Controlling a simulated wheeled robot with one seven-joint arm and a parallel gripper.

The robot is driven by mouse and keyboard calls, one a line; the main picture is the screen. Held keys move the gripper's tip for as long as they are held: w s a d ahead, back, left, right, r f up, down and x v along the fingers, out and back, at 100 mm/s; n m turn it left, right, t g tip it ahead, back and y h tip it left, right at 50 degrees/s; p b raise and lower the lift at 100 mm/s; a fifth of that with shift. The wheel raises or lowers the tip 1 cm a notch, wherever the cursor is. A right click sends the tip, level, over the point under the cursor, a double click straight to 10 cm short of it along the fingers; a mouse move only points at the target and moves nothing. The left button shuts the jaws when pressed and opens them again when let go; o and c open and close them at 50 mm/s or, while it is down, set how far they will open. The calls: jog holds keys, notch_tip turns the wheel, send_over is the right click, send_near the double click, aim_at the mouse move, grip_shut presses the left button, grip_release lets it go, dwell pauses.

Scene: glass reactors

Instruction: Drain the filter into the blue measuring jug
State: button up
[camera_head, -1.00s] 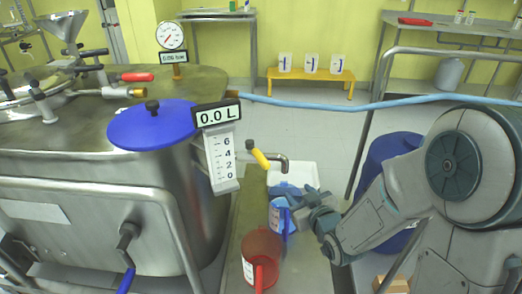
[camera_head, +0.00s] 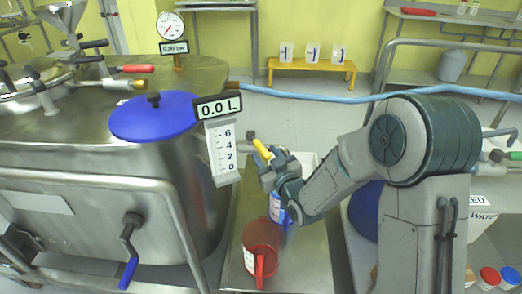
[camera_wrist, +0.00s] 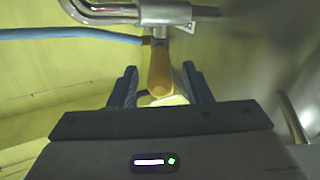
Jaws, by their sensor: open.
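The blue measuring jug (camera_head: 279,206) stands on the steel bench beside the filter vessel, under the outlet area; my arm partly hides it. The filter's drain valve has a yellow handle (camera_head: 262,149), which also shows in the wrist view (camera_wrist: 160,72) hanging down from a metal pipe. My gripper (camera_head: 272,163) is open at this handle, above the jug. In the wrist view my gripper's fingers (camera_wrist: 160,90) stand on both sides of the handle's lower end, with no clear contact. The outlet spout is hidden behind my gripper. The display (camera_head: 218,108) reads 0.0 L.
A red jug (camera_head: 262,250) stands in front of the blue jug on the steel bench (camera_head: 308,265). The big steel vessel (camera_head: 90,220) with a blue lid (camera_head: 153,120) borders it on the left. A light blue hose (camera_head: 340,98) runs behind.

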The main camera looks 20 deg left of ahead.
aim_at(261, 149)
jog(key=shift+x, duration=1.9)
jog(key=shift+c, duration=0.3)
grip_shut()
